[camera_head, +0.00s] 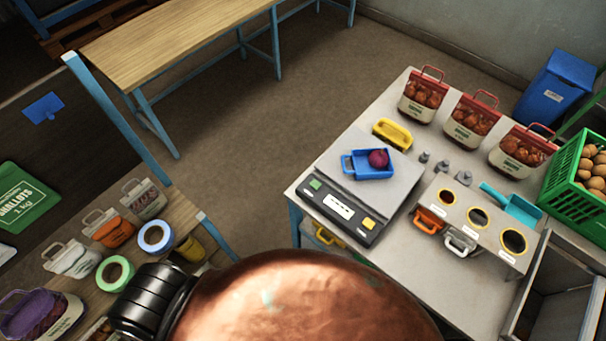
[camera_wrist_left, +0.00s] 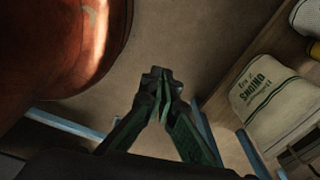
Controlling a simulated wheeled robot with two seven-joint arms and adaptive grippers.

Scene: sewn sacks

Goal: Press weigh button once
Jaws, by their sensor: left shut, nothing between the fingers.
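The scale (camera_head: 385,165) stands on the light table at the right in the head view. Its dark front panel holds a white display (camera_head: 339,205), a green button (camera_head: 316,184) at the left and a yellow button (camera_head: 369,223) at the right. The button labels are too small to read. A blue scoop tray (camera_head: 362,172) with a dark red onion (camera_head: 379,158) sits on the scale plate. My left gripper (camera_wrist_left: 160,78) is shut and empty in the left wrist view, above the floor beside a wooden shelf, away from the scale. My right gripper is not in view.
Sacks of onions (camera_head: 471,118) line the table's back. A green crate (camera_head: 571,190) stands right. A side bench holds bags and tape rolls (camera_head: 155,236).

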